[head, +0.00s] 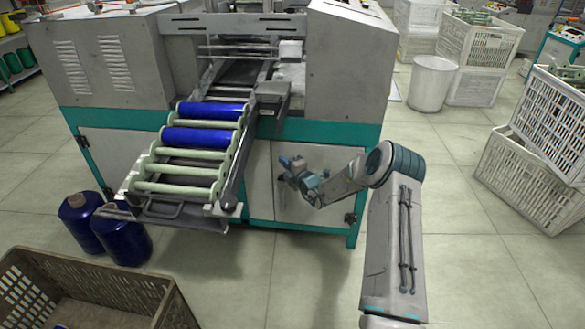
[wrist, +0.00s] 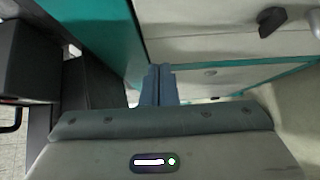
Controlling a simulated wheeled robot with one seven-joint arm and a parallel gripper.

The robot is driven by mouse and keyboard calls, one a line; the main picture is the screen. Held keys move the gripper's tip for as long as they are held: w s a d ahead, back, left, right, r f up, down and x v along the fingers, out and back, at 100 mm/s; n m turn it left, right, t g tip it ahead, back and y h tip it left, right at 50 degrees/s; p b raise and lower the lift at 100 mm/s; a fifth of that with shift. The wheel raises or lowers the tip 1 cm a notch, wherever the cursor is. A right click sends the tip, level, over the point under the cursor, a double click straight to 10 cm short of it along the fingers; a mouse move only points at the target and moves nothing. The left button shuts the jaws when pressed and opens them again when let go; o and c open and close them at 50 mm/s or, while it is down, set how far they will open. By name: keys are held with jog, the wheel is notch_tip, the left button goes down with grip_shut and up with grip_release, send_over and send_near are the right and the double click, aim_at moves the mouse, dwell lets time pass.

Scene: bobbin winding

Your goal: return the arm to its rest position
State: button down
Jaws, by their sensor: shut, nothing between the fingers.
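My arm reaches up from the lower right in the head view and bends left at its elbow. My gripper (head: 285,160) is in front of the winding machine's lower cabinet door (head: 325,165), to the right of the roller rack. In the wrist view the two blue-grey fingers (wrist: 159,72) are together with nothing between them. The cabinet front fills much of the wrist view behind them. I cannot tell the exact gap between the fingers and the door.
The roller rack (head: 185,187) with two blue bobbins (head: 202,136) juts out left of my gripper. Blue thread cones (head: 122,236) stand on the floor, near a brown crate (head: 95,290). White crates (head: 530,180) stand at right. The floor between is clear.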

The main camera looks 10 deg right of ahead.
jog(key=shift+y, duration=0.3)
jog(key=v, duration=0.2)
jog(key=p+v, duration=0.1)
jog(key=a+v, duration=0.1)
jog(key=v, duration=0.1)
jog(key=shift+s+r, duration=0.1)
jog(key=shift+s, duration=0.5)
